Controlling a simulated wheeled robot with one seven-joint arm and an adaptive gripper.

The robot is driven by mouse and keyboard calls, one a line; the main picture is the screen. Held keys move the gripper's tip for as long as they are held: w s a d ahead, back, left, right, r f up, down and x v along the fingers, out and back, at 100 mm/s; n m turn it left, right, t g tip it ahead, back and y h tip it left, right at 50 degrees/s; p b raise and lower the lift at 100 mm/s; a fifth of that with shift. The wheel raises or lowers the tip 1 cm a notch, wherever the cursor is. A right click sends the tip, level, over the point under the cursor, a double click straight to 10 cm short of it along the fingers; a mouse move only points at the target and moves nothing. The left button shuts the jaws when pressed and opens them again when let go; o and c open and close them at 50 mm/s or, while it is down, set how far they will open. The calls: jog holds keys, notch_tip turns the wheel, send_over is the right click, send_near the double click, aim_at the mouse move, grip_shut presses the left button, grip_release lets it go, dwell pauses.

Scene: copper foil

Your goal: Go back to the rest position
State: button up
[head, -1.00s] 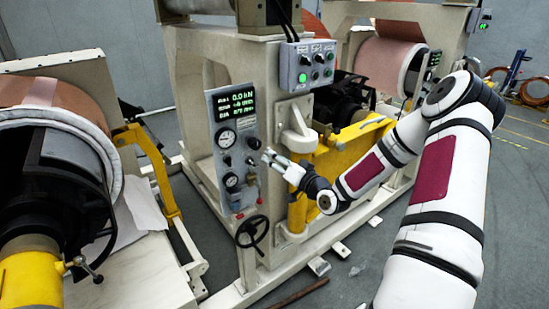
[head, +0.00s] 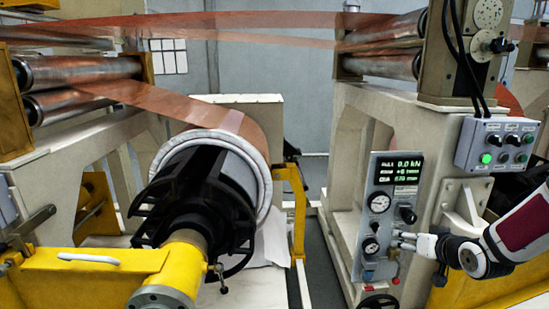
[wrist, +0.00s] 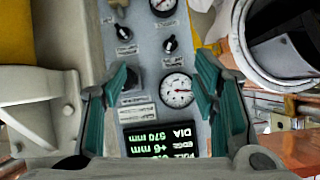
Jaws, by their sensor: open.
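My gripper (head: 400,240) is in front of the lower part of the grey control panel (head: 373,170) in the head view, with my white arm coming in from the right edge. In the wrist view, the two teal-padded fingers of my gripper (wrist: 165,80) are spread apart with nothing between them. Beyond them lies the panel face, upside down, with a gauge (wrist: 177,90), a black knob (wrist: 170,45) and the lit display (wrist: 160,141). I cannot tell whether a fingertip touches the panel.
A black handwheel (head: 378,301) is below the panel. A button box (head: 497,143) with a lit green button is above my arm. A copper foil roll (head: 215,165) on a black hub and a yellow arm (head: 95,280) fill the left. Grey floor shows between the machine frames.

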jog(key=s+a+r+n+g+h, duration=0.1)
jog(key=s+a+r+g+h, duration=0.1)
jog(key=s+a+r, duration=0.4)
jog(key=s+a+r+g+h, duration=0.1)
jog(key=s+a+r+g, duration=0.15)
jog(key=s+r, duration=0.6)
jog(key=s+a+r+g+y, duration=0.1)
jog(key=s+a, duration=0.3)
jog(key=s, duration=0.4)
jog(key=s+a+r+y, duration=0.1)
jog(key=s+a+r, duration=0.1)
jog(key=s+a, duration=0.3)
jog(key=s, duration=0.4)
jog(key=shift+s+a+r+g, duration=0.2)
jog(key=shift+a+r+g, duration=0.05)
jog(key=shift+r+g, duration=0.1)
dwell(2.1)
